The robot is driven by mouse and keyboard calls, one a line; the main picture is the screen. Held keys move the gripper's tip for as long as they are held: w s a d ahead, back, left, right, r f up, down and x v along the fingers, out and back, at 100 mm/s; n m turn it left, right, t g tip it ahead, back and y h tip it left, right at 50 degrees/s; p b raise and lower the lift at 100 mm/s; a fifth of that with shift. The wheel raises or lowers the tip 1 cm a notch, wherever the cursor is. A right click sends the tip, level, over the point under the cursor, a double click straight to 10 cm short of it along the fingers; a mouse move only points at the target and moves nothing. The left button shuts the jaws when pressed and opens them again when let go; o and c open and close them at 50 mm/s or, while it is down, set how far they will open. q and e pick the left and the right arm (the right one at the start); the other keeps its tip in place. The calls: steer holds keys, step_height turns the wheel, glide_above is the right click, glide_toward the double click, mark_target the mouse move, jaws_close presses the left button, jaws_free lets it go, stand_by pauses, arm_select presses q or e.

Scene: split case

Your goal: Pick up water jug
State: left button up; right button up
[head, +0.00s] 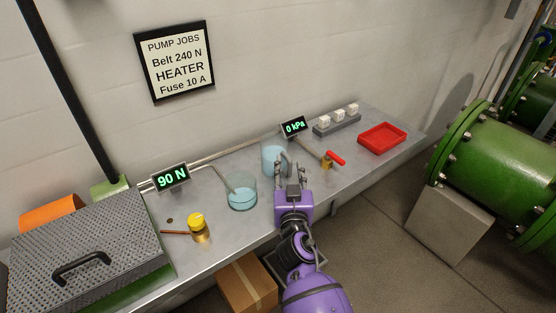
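A light-blue water jug (272,157) stands upright on the grey bench, near the wall. My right gripper (291,170) is in front of it and a little to its right, pointing towards the wall. Its two fingers are apart, with a gap between them. The jug's right side lies partly behind the fingers, and I cannot tell whether they touch it or its handle. My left gripper is not in view.
A clear beaker of water (242,193) with a thin pipe stands left of the jug. A yellow-capped brass part (198,227) is further left. A red-handled valve (329,160) and red tray (382,137) are right. A cardboard box (246,284) is below the bench.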

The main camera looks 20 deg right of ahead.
mark_target(290, 163)
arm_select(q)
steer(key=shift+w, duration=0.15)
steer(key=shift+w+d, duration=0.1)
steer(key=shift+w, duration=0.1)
arm_select(e)
jaws_close()
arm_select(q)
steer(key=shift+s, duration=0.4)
arm_select(e)
steer(key=shift+r, duration=0.1)
steer(key=shift+r+p, duration=0.45)
steer(key=shift+r, duration=1)
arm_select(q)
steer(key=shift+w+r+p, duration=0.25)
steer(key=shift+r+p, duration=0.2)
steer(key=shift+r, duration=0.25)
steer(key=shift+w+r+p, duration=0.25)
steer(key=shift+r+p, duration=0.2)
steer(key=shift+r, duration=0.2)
arm_select(e)
steer(key=s+d+r, duration=0.1)
steer(key=s+r, duration=0.9)
steer(key=s, duration=0.4)
steer(key=shift+d, duration=0.2)
